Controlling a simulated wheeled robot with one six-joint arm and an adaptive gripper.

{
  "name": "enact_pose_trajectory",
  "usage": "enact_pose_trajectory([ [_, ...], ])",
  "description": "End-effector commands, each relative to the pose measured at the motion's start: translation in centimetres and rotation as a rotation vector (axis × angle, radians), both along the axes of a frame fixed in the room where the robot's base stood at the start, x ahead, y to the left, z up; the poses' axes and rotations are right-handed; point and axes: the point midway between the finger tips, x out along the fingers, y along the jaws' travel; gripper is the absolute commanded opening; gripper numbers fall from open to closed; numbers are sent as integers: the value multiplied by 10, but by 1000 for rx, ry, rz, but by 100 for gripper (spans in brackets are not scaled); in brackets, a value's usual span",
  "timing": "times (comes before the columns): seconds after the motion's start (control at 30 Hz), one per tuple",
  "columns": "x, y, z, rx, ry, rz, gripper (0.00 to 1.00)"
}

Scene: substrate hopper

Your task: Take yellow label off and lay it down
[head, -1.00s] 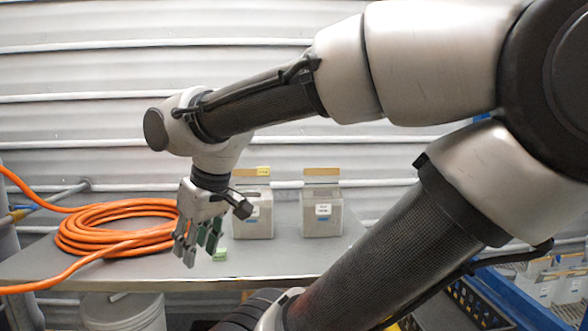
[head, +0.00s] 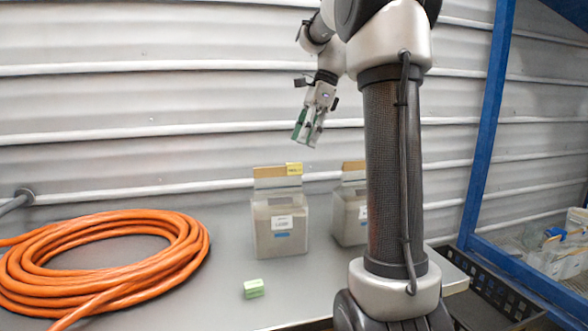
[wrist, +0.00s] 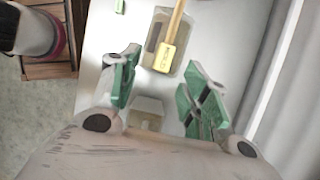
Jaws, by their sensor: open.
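The yellow label (head: 294,169) is on the right part of the tan top strip (head: 269,172) of the left hopper (head: 279,225), a clear-walled box with grey-brown contents. In the wrist view the yellow label (wrist: 165,58) hangs at the near end of the tan strip (wrist: 176,20), just beyond my fingertips. My gripper (head: 307,138) is open and empty, with green finger pads, above and slightly right of the left hopper. In the wrist view my gripper (wrist: 160,75) has its fingers spread to either side below the label, not touching it.
A second hopper (head: 350,215) stands to the right, partly hidden by my arm. A small green block (head: 254,288) lies on the grey table (head: 190,300) in front. An orange hose coil (head: 110,265) fills the left. A blue frame (head: 485,140) and black crate (head: 490,300) are at right.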

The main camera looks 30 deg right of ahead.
Motion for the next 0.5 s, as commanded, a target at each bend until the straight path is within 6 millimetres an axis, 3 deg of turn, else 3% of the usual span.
enact_pose_trajectory([
  [0.27,6,8,-26,13,18,-30,46],
  [0.5,10,20,-60,12,18,-28,46],
])
